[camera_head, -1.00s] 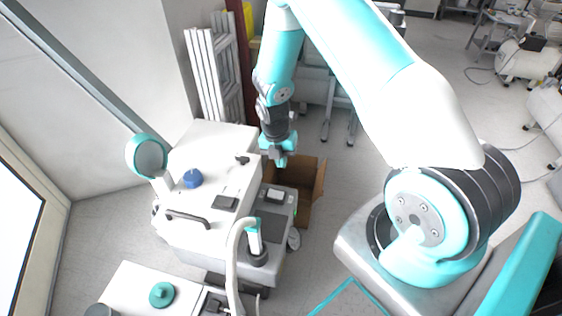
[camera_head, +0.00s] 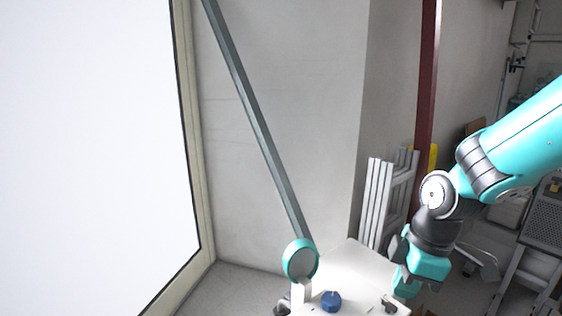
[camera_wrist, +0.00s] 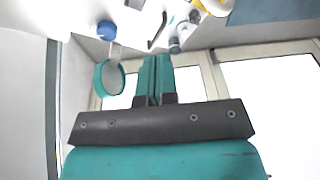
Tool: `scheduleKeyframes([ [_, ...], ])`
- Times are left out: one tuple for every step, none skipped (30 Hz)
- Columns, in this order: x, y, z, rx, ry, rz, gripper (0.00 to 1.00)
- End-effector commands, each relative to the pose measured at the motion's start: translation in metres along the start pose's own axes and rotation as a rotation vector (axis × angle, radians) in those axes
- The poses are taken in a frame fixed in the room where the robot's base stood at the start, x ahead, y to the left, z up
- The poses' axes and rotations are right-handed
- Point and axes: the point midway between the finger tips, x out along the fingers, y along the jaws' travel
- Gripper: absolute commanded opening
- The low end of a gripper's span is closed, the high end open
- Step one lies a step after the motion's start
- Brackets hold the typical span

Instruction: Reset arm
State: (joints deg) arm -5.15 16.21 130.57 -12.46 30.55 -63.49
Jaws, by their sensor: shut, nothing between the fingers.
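My gripper (camera_head: 404,288) hangs at the lower right of the head view, at the end of my teal and white arm. It is in front of the right part of the white machine top (camera_head: 352,262). In the wrist view my gripper (camera_wrist: 153,60) points up the picture, its two teal fingers side by side and closed, with nothing between them.
A round teal-rimmed part (camera_head: 300,260) and a blue knob (camera_head: 331,301) are on the white machine. A slanted grey bar (camera_head: 258,110) and a bright window (camera_head: 85,150) are to the left.

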Motion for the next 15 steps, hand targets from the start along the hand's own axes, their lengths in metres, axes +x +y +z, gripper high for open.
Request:
scheduleKeyframes([
  [-0.019, -0.021, -0.013, 0.079, 0.029, 0.003, 0.00],
  [-0.028, -0.034, -0.018, 0.134, 0.044, -0.002, 0.00],
  [-0.038, -0.051, -0.025, 0.201, 0.062, -0.011, 0.00],
  [-0.045, -0.062, -0.029, 0.250, 0.073, -0.018, 0.00],
  [-0.052, -0.074, -0.032, 0.295, 0.084, -0.026, 0.00],
  [-0.059, -0.088, -0.036, 0.352, 0.096, -0.037, 0.00],
  [-0.064, -0.098, -0.038, 0.392, 0.103, -0.044, 0.00],
  [-0.069, -0.109, -0.040, 0.429, 0.110, -0.052, 0.00],
  [-0.074, -0.121, -0.041, 0.476, 0.117, -0.062, 0.00],
  [-0.078, -0.131, -0.042, 0.510, 0.122, -0.071, 0.00],
  [-0.081, -0.140, -0.043, 0.542, 0.127, -0.078, 0.00],
  [-0.085, -0.152, -0.043, 0.585, 0.132, -0.089, 0.00],
  [-0.088, -0.161, -0.043, 0.616, 0.135, -0.097, 0.00],
  [-0.090, -0.169, -0.043, 0.647, 0.138, -0.104, 0.00],
  [-0.094, -0.180, -0.042, 0.686, 0.141, -0.115, 0.00],
])
